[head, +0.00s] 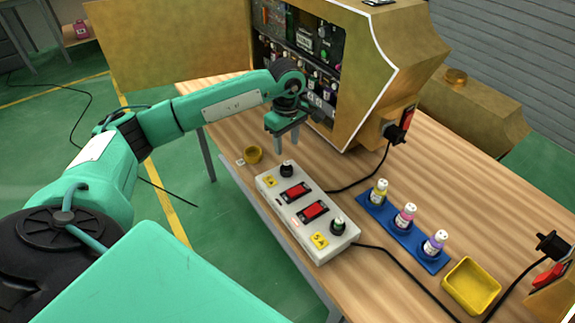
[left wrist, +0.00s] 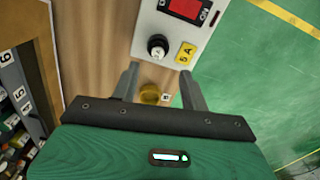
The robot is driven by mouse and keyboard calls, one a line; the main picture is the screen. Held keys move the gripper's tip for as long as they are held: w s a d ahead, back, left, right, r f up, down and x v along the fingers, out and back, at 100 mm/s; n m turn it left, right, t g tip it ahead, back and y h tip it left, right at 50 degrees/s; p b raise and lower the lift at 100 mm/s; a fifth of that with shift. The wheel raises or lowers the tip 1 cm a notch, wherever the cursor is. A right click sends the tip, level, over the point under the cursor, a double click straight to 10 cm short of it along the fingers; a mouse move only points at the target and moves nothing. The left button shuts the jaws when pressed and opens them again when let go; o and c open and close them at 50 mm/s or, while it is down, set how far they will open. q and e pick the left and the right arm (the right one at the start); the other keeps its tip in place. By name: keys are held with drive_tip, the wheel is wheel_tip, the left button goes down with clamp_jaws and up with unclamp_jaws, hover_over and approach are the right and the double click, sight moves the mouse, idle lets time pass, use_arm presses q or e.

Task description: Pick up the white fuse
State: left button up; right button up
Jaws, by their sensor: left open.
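A grey control box (head: 322,205) lies on the wooden table, with red switches and yellow 5A labels. A black fuse holder with a pale top (head: 287,170) stands at its far end; it also shows in the left wrist view (left wrist: 157,46). A second holder with a white and green top (head: 338,227) stands at the near end. I cannot tell which pale piece is the white fuse. A small yellow cup (head: 253,154) and a small white tag (head: 240,161) lie beyond the box. My left gripper (head: 285,138) is open and empty above the table, near the far holder.
A blue rack (head: 378,209) with three bottles stands right of the box. A yellow tray (head: 471,286) is at the near right. A large gold cabinet (head: 400,60) rises behind my left gripper. Black cables cross the table.

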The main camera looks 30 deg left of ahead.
sight(287, 163)
use_arm(q)
wheel_tip(287, 163, down, 3)
drive_tip(key=shift+w+r, duration=0.1)
drive_tip(key=shift+r, duration=0.1)
wheel_tip(287, 163, down, 5)
drive_tip(key=shift+a+p, duration=0.1)
drive_tip(key=shift+p, duration=0.65)
drive_tip(key=shift+f, duration=0.35)
clamp_jaws()
use_arm(e)
drive_tip(key=shift+s, duration=0.8)
